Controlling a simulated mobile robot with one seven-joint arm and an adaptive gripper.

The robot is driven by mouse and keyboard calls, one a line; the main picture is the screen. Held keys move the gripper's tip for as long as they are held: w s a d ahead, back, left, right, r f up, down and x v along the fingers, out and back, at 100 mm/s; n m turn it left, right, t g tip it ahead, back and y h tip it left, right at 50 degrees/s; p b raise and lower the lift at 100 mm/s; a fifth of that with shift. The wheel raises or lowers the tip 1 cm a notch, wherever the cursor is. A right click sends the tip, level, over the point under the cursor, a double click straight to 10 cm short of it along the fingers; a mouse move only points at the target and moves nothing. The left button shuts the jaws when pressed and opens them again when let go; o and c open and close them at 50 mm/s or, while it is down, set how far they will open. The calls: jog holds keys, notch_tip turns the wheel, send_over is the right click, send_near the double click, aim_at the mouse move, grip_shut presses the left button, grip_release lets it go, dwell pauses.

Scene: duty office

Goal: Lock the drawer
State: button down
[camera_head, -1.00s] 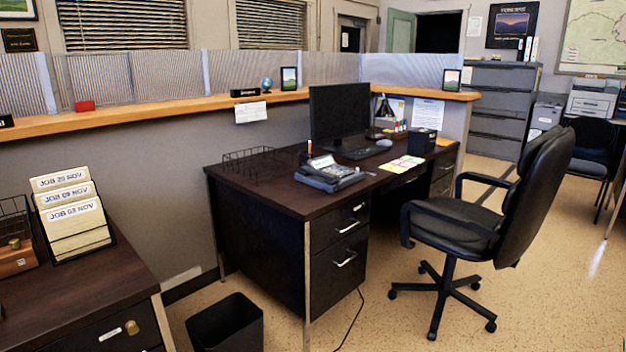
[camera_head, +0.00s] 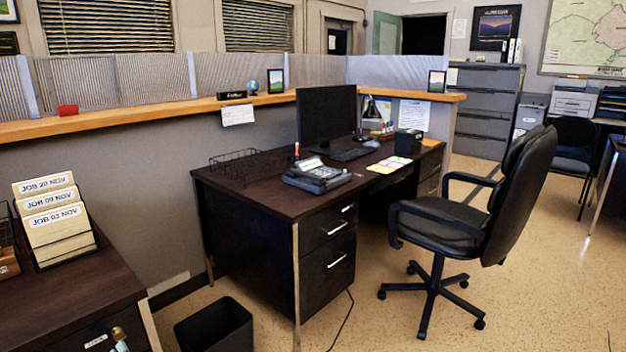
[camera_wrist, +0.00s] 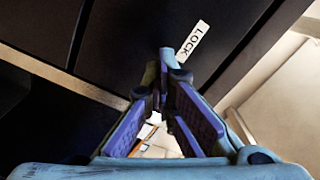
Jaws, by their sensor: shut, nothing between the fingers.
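The dark drawer front (camera_head: 75,346) of the near desk shows at the bottom left of the head view. A small white label (camera_head: 97,341) and a brass lock piece (camera_head: 118,333) are on it. In the wrist view, the dark front (camera_wrist: 125,35) carries a label reading LOCK (camera_wrist: 193,40). My gripper (camera_wrist: 166,70) is shut and empty, its tips just beside that label. A bluish tip of my gripper (camera_head: 122,346) shows right below the brass piece in the head view. The fingers mostly hide the lock in the wrist view, so I cannot tell whether they touch it.
A folder rack (camera_head: 53,220) stands on the near desk (camera_head: 85,285). A black waste bin (camera_head: 214,326) is on the floor to its right. A second desk (camera_head: 260,190) and an office chair (camera_head: 460,220) stand beyond. Open floor lies at the lower right.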

jog(key=shift+w+r, duration=0.25)
jog(key=shift+r, duration=0.1)
dwell(0.3)
jog(key=shift+s+a+r+p, duration=0.4)
jog(key=shift+r+p, duration=0.15)
jog(key=shift+p, duration=0.75)
jog(key=shift+s+a+r, duration=0.1)
jog(key=shift+r, duration=0.1)
jog(key=shift+r+p, duration=0.1)
jog(key=shift+p, duration=0.25)
jog(key=shift+s+r+p, duration=0.15)
jog(key=shift+r+p, duration=0.1)
jog(key=shift+p, duration=0.1)
jog(key=shift+a, duration=0.1)
jog(key=shift+s+a, duration=0.1)
jog(key=shift+a, duration=0.2)
jog(key=shift+d+f, duration=0.3)
jog(key=shift+f, duration=0.05)
jog(key=shift+s+a+p, duration=0.1)
jog(key=shift+p, duration=0.55)
